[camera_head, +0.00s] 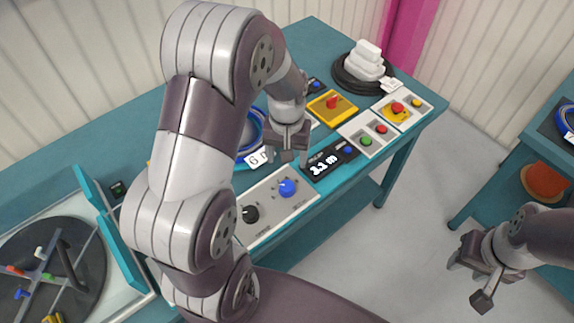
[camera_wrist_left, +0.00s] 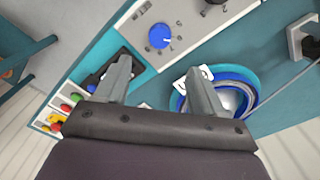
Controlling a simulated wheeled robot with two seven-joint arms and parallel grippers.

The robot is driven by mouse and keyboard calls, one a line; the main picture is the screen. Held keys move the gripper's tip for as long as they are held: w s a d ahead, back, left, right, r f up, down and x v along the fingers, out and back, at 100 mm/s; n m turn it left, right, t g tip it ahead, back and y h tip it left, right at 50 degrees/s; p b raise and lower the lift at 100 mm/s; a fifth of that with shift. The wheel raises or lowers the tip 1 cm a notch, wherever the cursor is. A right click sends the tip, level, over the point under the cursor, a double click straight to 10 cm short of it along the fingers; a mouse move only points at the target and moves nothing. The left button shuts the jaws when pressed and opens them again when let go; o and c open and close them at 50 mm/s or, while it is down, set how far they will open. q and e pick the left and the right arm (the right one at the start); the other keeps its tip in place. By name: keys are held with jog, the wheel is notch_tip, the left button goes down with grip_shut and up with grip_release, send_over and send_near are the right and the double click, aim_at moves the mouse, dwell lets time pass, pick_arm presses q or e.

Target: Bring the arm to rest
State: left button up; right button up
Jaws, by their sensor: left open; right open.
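My left arm (camera_head: 185,165) rises large through the middle of the head view and bends down over the teal bench. Its left gripper (camera_head: 288,157) hangs above the bench, beside the control panel with the blue knob. In the left wrist view the left gripper (camera_wrist_left: 163,75) has its two fingers spread apart with nothing between them. My right gripper (camera_head: 467,282) is at the lower right of the head view, over the floor in front of the bench. It is open and empty.
A reel disc (camera_head: 60,265) is at left. Another table (camera_head: 500,175) stands at right.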

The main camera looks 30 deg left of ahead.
pick_arm(q)
jog(key=shift+r, duration=0.1)
dwell(0.4)
jog(key=s+d+r+m+t, duration=0.1)
jog(key=s+d+r+m, duration=0.2)
jog(key=s, duration=0.6)
jog(key=shift+d+m, duration=0.4)
jog(key=shift+d, duration=0.75)
jog(key=shift+r, duration=0.15)
